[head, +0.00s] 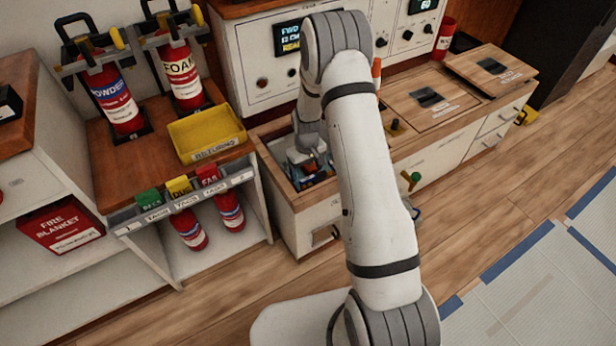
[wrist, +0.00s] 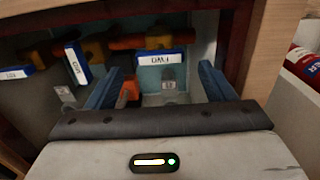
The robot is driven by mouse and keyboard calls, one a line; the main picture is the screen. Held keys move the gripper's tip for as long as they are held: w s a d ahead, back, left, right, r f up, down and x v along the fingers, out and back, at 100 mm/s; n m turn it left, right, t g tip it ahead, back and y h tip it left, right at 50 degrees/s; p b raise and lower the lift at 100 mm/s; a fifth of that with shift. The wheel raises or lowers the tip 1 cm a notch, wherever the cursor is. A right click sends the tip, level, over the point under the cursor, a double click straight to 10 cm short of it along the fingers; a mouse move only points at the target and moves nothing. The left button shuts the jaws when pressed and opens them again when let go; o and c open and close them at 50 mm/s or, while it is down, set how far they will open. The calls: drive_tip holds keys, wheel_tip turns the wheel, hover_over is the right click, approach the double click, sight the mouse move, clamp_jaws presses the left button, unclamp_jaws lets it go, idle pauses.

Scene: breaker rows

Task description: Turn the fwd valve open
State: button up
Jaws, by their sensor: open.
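In the wrist view my gripper (wrist: 160,72) is open, its two blue fingers spread and reaching into an open recessed box. A white, blue-edged tag (wrist: 167,58) hangs between the fingertips; its lettering is upside down and seems to read FWD. A red-orange handle-like part (wrist: 128,92) lies between the fingers, close to the left one. Behind the tag, red-orange and yellow valve parts (wrist: 158,41) run across the box. I cannot tell the valve's exact position. In the head view my gripper (head: 308,165) is down in the open counter compartment, and my arm partly hides it.
Two more tags (wrist: 77,64) hang at the left in the wrist view. The compartment's wooden rim (head: 283,190) surrounds my gripper closely. A yellow bin (head: 207,134) and fire extinguishers (head: 113,100) stand to the left. Closed wooden lids (head: 430,100) lie to the right.

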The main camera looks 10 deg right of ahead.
sight(308, 180)
drive_tip(key=shift+f, duration=1.4)
drive_tip(key=shift+c, duration=0.5)
drive_tip(key=c, duration=0.9)
